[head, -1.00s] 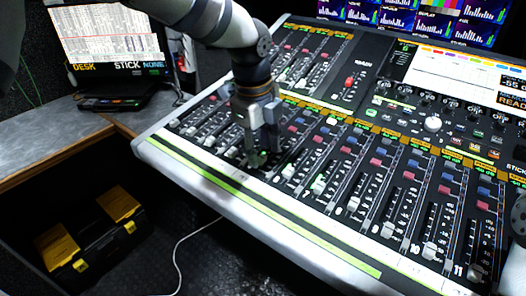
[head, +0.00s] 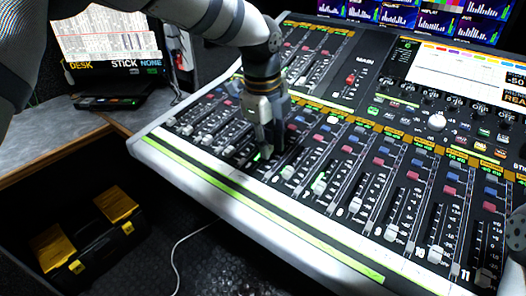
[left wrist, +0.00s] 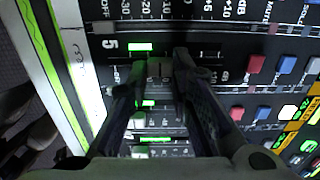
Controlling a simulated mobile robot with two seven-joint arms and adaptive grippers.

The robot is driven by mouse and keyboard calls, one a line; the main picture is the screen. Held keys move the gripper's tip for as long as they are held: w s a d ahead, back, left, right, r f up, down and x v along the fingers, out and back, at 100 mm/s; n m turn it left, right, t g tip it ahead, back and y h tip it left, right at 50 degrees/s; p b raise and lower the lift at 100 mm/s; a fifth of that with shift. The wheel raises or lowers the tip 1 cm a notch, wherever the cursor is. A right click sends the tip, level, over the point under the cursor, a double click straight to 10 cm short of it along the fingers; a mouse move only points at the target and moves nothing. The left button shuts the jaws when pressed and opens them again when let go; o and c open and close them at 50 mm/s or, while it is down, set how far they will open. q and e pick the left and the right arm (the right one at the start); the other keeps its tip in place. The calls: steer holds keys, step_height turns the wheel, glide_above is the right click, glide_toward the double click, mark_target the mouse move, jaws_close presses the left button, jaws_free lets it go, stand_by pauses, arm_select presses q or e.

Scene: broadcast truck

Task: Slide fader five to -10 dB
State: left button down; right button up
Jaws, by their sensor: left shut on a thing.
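My left gripper (head: 266,153) points down at the lower fader bank of the mixing console (head: 205,172), over the strip left of fader 7. In the left wrist view its two fingers (left wrist: 160,64) are shut on a small grey fader cap (left wrist: 160,70). The printed number 5 and a lit green mark stand close to the fingers. The dB scale, from OFF through -10 and 0 to +10, runs along the top of that view. The cap appears to be near the -10 mark, but the fingers hide its exact line.
Neighbouring fader caps (head: 320,185) stand close on the right, with more on the left. Red and blue buttons (left wrist: 255,64) lie beyond the fingers. A desk (head: 45,140) with a laptop and a black-yellow toolbox (head: 90,240) are at the left.

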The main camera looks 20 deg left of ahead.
arm_select(q)
steer(key=shift+w+d, duration=0.1)
steer(key=shift+w, duration=0.15)
steer(key=c, duration=1.4)
jaws_free()
steer(key=shift+c, duration=0.2)
step_height(320, 180, up, 12)
steer(key=s, duration=0.1)
steer(key=shift+s+a, duration=0.25)
steer(key=shift+a, duration=0.05)
steer(key=shift+f, duration=0.1)
